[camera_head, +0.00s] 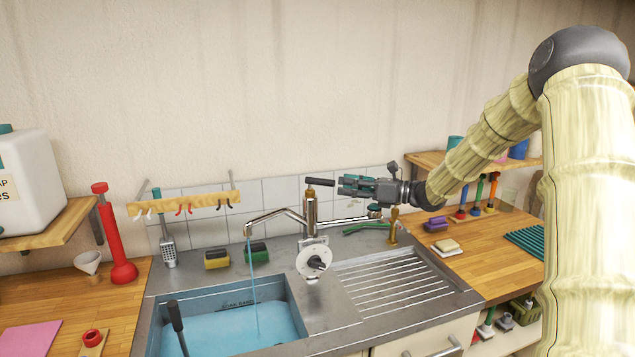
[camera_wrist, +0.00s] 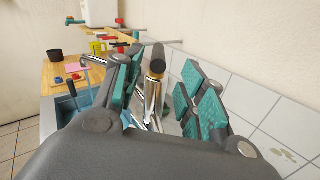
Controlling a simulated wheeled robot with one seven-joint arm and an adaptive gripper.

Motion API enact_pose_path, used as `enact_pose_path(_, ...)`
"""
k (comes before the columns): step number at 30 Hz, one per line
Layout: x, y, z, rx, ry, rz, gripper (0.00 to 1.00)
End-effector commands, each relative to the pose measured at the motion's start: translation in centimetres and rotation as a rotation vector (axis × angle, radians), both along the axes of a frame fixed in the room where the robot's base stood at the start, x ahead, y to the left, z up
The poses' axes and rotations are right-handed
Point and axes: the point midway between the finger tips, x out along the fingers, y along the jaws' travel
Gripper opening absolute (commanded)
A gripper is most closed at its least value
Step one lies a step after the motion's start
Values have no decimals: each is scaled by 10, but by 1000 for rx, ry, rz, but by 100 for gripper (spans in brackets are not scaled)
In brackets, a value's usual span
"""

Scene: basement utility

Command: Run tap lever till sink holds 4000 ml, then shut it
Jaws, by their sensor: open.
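The tap (camera_head: 310,215) stands behind the sink, its chrome spout reaching left. A thin blue stream (camera_head: 254,285) falls from the spout into the sink (camera_head: 296,300). Blue water (camera_head: 235,328) covers the visible sink floor; a dark label line shows on the far inner wall, too small to read. My gripper (camera_head: 342,186) is open, beside the lever's end. In the wrist view the lever's end (camera_wrist: 157,68) shows between the spread teal-padded fingers (camera_wrist: 160,85); contact cannot be told.
A dark-handled tool (camera_head: 175,320) stands at the sink's left. Sponges (camera_head: 217,258) lie behind it. A hook rail (camera_head: 185,204) hangs on the wall. A round white dial (camera_head: 314,260) is in front of the tap. The ribbed drainboard (camera_head: 390,287) at right is clear.

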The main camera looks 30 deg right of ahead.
Motion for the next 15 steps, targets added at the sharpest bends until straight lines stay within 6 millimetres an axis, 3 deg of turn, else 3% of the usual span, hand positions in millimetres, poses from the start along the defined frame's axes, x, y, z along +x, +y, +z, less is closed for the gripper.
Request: enact_pose_path(15, 60, 50, 2, 3, 3, 1, 41)
